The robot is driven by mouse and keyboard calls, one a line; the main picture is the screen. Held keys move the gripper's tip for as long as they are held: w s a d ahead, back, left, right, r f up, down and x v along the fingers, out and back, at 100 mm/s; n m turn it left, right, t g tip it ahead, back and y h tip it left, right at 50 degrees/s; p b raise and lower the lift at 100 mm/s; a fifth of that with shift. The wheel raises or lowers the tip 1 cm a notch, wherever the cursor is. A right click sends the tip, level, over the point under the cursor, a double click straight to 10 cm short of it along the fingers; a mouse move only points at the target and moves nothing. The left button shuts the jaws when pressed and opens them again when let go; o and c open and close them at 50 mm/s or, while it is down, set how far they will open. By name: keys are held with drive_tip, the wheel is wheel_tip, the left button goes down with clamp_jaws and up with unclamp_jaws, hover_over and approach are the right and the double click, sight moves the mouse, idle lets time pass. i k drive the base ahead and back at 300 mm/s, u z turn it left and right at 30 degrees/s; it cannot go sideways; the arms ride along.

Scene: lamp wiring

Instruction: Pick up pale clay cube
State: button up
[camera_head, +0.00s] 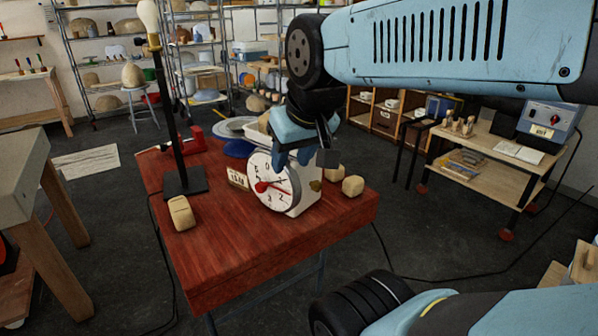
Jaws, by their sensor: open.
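A pale clay cube (353,186) with rounded edges sits on the red-brown wooden table (250,250), right of a white dial scale (273,186). A second pale lump (331,171) lies just behind it, partly hidden. Another pale block (181,213) with a dark mark on top stands at the table's left front. I cannot tell for certain which is the task's cube. My gripper (306,154) is open and hangs over the scale, up and left of the right-hand cube. It hides part of the scale's top, and no held object shows.
A black lamp stand (178,130) with a bulb rises at the table's left. A small number card (237,178) stands left of the scale. A blue-based turntable (237,140) and a red object (194,138) are behind. The table's front is clear.

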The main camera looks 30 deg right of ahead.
sight(334, 176)
drive_tip(key=z, duration=0.95)
drive_tip(key=i, duration=0.15)
drive_tip(key=u, duration=3.3)
drive_tip(key=k, duration=1.55)
drive_tip(key=z, duration=3.45)
drive_tip(key=k, duration=0.1)
drive_tip(key=u, duration=1.15)
drive_tip(key=i, duration=0.15)
drive_tip(key=u, duration=0.1)
